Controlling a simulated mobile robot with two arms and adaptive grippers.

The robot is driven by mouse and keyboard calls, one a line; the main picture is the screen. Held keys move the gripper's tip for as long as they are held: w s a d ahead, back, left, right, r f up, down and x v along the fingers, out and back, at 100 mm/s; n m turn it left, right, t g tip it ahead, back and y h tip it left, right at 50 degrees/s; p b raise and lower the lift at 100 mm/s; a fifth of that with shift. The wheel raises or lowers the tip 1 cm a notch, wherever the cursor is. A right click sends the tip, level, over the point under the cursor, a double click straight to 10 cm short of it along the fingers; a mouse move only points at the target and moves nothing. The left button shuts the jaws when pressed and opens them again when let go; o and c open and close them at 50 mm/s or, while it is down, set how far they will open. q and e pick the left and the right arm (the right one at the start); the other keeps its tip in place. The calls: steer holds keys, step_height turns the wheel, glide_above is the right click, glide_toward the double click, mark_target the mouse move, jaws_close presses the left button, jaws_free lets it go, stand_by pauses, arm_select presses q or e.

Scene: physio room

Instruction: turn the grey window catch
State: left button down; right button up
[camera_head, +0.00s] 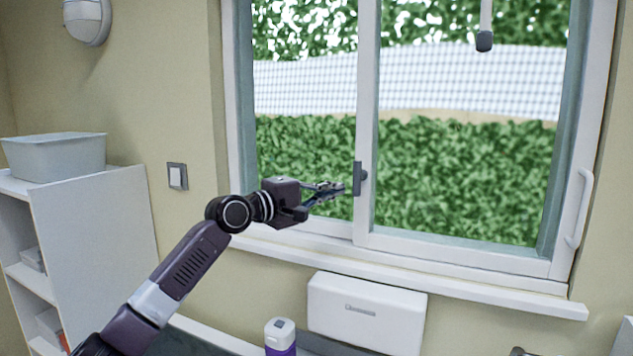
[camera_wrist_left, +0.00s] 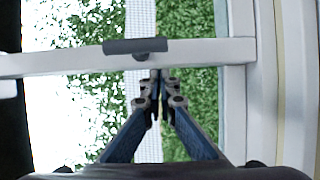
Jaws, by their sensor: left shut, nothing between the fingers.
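My right gripper is not in view.
The white window frame (camera_head: 367,120) surrounds the glass, with a sill (camera_head: 450,287) below. A white handle (camera_head: 581,208) is at the right. Below the sill are a white box (camera_head: 366,315) and a purple-and-white bottle (camera_head: 280,338). A white shelf (camera_head: 95,230) with a grey tub (camera_head: 55,157) stands left.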

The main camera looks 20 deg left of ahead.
arm_select(q)
steer(key=shift+s+d, duration=0.35)
steer(key=shift+d, duration=0.5)
steer(key=shift+n, duration=0.3)
